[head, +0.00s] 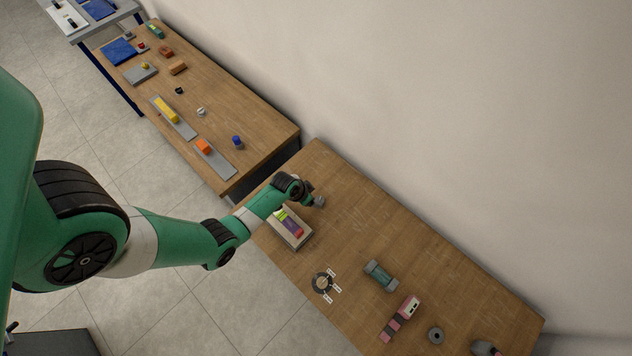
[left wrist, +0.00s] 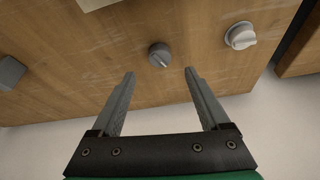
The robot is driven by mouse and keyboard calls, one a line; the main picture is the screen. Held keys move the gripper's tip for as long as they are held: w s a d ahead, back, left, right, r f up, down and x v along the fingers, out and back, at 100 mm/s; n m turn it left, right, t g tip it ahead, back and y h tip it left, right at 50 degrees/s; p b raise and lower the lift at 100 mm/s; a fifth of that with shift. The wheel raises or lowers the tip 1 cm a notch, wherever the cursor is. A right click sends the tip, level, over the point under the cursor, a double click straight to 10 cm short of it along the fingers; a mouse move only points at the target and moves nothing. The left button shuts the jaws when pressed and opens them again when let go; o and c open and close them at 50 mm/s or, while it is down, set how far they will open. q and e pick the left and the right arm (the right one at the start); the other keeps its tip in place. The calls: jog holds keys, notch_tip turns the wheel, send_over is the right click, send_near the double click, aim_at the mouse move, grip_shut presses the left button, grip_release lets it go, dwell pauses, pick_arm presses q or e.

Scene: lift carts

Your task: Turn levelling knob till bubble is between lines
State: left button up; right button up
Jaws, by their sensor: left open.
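My left gripper (left wrist: 158,72) is open and empty, pointing down at the wooden table. A round dark grey knob (left wrist: 160,54) with a pale pointer mark lies just beyond the gap between the fingertips, apart from both fingers. A larger whitish knob (left wrist: 240,36) stands to its right. In the head view my left arm hides both knobs. A beige box (head: 288,236) with a green-yellow and purple-red top panel sits beside the arm's end; a corner of a beige object (left wrist: 97,3) shows at the top of the wrist view. I cannot make out a bubble or its lines. My right gripper is not seen.
A grey block (left wrist: 10,72) lies left in the wrist view. Along the wooden table (head: 395,250) are a ring dial with white labels (head: 322,283), a green-grey cylinder (head: 381,275) and a pink-white device (head: 400,318). A wall runs behind. A second table (head: 225,110) stands across a gap.

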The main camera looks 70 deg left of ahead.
pick_arm(q)
jog(key=p+v, duration=0.3)
jog(key=v, duration=0.1)
jog(key=shift+s+r, duration=0.1)
jog(key=shift+r, duration=0.15)
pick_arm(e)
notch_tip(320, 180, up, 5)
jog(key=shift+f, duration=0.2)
